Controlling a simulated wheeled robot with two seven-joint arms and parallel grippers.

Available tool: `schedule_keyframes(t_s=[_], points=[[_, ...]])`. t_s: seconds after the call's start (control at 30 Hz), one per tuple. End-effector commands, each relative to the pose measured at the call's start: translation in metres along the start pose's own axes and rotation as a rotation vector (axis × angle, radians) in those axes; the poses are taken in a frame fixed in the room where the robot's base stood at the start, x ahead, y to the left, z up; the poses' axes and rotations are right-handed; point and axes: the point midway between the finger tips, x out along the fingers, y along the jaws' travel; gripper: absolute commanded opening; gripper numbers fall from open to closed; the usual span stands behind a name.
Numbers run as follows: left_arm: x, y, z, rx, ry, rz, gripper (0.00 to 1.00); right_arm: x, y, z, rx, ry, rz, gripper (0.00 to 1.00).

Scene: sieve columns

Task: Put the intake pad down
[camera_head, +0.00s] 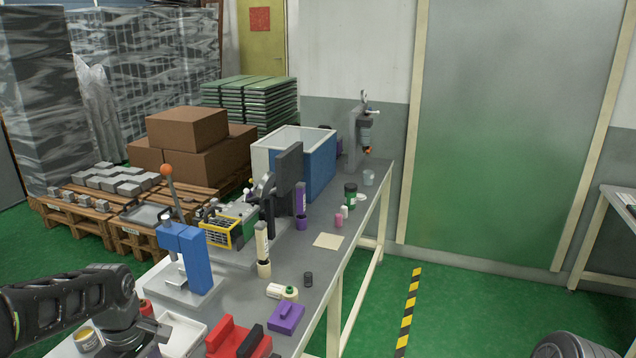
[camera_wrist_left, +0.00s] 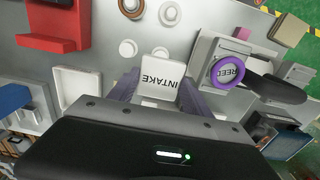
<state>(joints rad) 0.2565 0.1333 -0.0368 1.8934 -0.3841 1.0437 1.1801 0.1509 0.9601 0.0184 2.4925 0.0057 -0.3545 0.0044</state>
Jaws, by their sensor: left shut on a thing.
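The intake pad (camera_wrist_left: 160,77) is a small white plate marked INTAKE, seen upside down in the left wrist view. My left gripper (camera_wrist_left: 158,92) is shut on it, with a grey-purple finger at each side. The pad lies over the grey bench top (camera_wrist_left: 110,30); I cannot tell whether it touches it. In the head view my left arm reaches in at the lower left, and its fingertips and the pad are hidden or out of frame. My right gripper does not show.
The left wrist view shows a white tray (camera_wrist_left: 72,88), a red holder (camera_wrist_left: 58,32), a purple lettered ring (camera_wrist_left: 228,72) and small round pieces (camera_wrist_left: 128,48) near the pad. In the head view a blue press (camera_head: 190,258) and a purple block (camera_head: 286,318) stand on the bench.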

Motion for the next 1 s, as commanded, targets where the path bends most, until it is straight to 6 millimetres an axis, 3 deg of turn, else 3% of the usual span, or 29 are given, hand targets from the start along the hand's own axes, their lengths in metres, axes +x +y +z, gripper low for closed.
schedule_keyframes(t_s=[0.03,0.4,0.43,0.67,0.73,0.87,1.0], points=[[-0.019,0.001,0.000,0.000,0.002,0.003,0.20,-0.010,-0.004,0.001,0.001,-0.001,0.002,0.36],[-0.131,0.001,0.000,0.004,0.001,0.003,0.20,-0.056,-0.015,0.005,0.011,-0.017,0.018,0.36],[-0.119,0.001,0.000,0.048,-0.001,-0.001,0.20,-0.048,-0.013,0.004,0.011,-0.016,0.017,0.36],[-0.114,0.018,-0.005,0.361,-0.001,-0.001,0.20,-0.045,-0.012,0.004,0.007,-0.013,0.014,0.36],[-0.104,0.031,0.001,0.492,-0.002,-0.001,0.20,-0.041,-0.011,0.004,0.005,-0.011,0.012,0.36],[-0.072,0.065,0.024,0.786,-0.004,-0.003,0.20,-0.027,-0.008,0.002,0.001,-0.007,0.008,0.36],[-0.034,0.100,0.061,1.058,-0.004,-0.002,0.20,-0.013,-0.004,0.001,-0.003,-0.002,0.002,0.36]])
